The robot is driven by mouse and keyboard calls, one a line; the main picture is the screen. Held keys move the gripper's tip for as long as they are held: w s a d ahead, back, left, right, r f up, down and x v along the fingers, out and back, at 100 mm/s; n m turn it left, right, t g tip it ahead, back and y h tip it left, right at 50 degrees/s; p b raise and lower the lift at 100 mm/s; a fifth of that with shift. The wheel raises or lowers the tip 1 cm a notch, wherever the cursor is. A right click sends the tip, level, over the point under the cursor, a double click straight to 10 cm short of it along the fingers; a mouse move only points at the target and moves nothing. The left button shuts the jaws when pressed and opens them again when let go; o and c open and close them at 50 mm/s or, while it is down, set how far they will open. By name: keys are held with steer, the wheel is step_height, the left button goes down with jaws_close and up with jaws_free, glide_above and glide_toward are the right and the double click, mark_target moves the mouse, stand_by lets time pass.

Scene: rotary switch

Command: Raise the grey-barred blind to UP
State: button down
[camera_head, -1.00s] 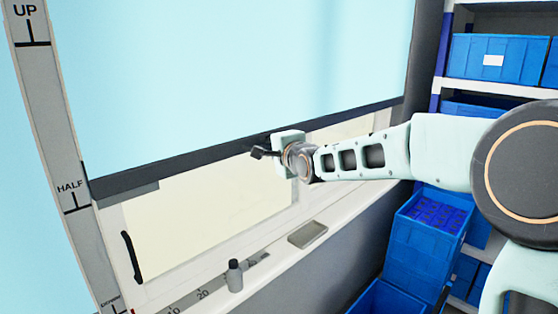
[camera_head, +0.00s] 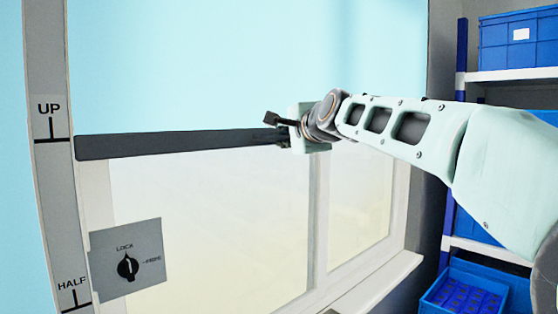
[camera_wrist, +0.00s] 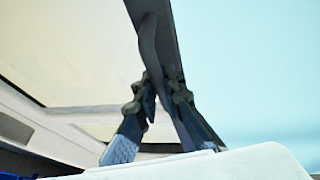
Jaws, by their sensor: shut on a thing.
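The blind (camera_head: 200,70) is a pale blue sheet with a dark grey bar (camera_head: 170,144) along its bottom edge. In the head view the bar's left end is beside the UP mark (camera_head: 49,128), its upper edge about level with the UP line. My gripper (camera_head: 280,133) is at the right of the visible bar, shut on it. In the wrist view the fingers (camera_wrist: 160,95) close around the bar (camera_wrist: 158,40). My gripper and arm hide the bar's far right part.
The scale strip (camera_head: 50,210) shows HALF lower down. A grey panel (camera_head: 148,240) with a black rotary knob (camera_head: 127,267) is below the bar at left; one label appears to read LOCK. Shelves with blue bins (camera_head: 520,42) stand at right. The window (camera_head: 220,220) below the bar is uncovered.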

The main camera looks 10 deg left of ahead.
mark_target(278, 128)
steer(key=shift+r+p, duration=0.35)
steer(key=shift+r, duration=1.25)
steer(key=shift+r, duration=0.1)
steer(key=c, duration=2)
jaws_free()
steer(key=shift+c, duration=0.2)
steer(key=shift+f, duration=0.2)
